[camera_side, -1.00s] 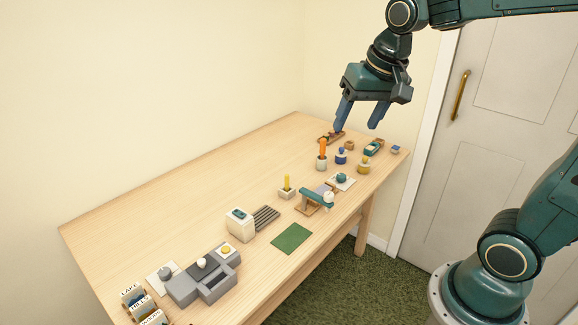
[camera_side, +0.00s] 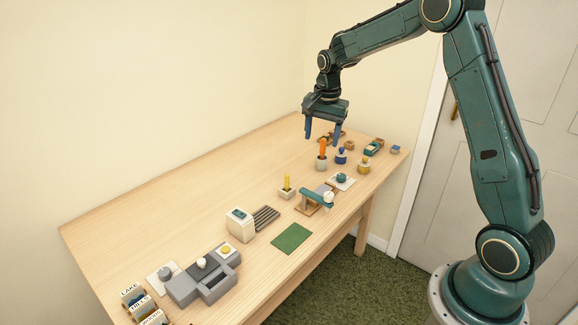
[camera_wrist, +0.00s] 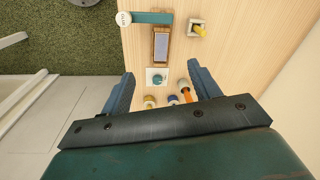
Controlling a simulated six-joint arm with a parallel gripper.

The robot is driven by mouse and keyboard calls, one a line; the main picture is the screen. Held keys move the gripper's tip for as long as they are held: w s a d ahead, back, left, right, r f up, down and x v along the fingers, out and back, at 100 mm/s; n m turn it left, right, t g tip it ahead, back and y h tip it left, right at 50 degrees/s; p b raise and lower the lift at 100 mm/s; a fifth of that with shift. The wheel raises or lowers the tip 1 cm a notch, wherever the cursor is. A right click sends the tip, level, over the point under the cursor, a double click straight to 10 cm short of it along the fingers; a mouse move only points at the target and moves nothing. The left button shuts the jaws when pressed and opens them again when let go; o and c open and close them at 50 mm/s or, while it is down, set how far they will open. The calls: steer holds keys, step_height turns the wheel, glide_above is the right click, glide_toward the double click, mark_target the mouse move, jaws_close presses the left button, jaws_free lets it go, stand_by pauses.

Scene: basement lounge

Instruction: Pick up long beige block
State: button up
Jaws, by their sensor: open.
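My gripper (camera_side: 322,134) is open and empty, its two blue fingers pointing down above the far end of the table. In the side view it hangs near an orange stick (camera_side: 322,148) in a pale holder. In the wrist view the fingers (camera_wrist: 161,72) are spread wide, with small bottles and the orange stick (camera_wrist: 187,94) showing between them. I cannot clearly make out a long beige block in either view. Some small items at the table's far end are partly hidden behind my fingers in the side view.
Near the gripper stand a blue bottle (camera_side: 341,156), a yellow bottle (camera_side: 364,165) and a teal pot (camera_side: 342,178). The table's left side (camera_side: 190,185) is clear; a wall stands behind.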

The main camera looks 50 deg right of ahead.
steer(key=w+d+f+m+g, duration=0.1)
steer(key=d+f+m, duration=0.15)
steer(key=f, duration=0.25)
steer(key=w+d+f+m, duration=0.1)
steer(key=w+d+f, duration=0.15)
steer(key=f, duration=0.25)
glide_above(321, 191)
step_height(321, 191, down, 7)
steer(key=shift+f, duration=0.7)
steer(key=shift+f, duration=0.1)
steer(key=shift+d+f, duration=0.15)
steer(key=shift+f, duration=2.3)
steer(key=c, duration=1.1)
